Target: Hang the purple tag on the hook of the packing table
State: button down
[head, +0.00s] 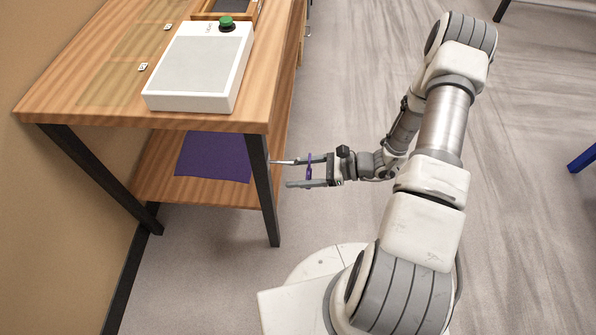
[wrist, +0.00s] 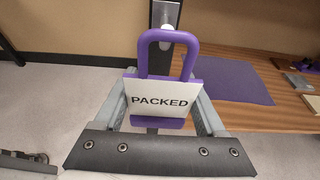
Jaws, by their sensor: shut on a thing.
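The purple tag (wrist: 187,68) has a closed loop on top and a white face reading PACKED. My gripper (wrist: 163,115) is shut on the tag's body, with a finger on each side, and the loop stands up beyond the fingers. In the head view my gripper (head: 300,173) is beside the table's front right leg, and the tag (head: 309,170) shows as a thin purple strip. A pale hook (wrist: 167,28) on the dark leg lines up with the top of the loop. I cannot tell whether it passes through the loop.
The packing table (head: 90,103) carries a white box (head: 200,65) with a green knob (head: 226,23) and a wooden tray (head: 243,8). A purple mat (head: 213,157) lies on the lower shelf (head: 160,188). The dark leg (head: 263,190) is close to my gripper.

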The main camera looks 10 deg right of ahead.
aim_at(270, 175)
jog(key=shift+a, duration=0.15)
jog(key=shift+w+a, duration=0.2)
jog(key=shift+a, duration=0.35)
jog(key=shift+w+a, duration=0.2)
jog(key=shift+a, duration=0.35)
jog(key=shift+a+f, duration=0.1)
jog(key=shift+w+a+f+b, duration=0.15)
jog(key=shift+a+f+b, duration=0.25)
jog(key=shift+a+b, duration=0.1)
jog(key=shift+a, duration=0.1)
jog(key=shift+w+a, duration=0.1)
jog(key=shift+a, duration=0.05)
jog(key=shift+w+a+f, duration=0.1)
jog(key=shift+a, duration=0.2)
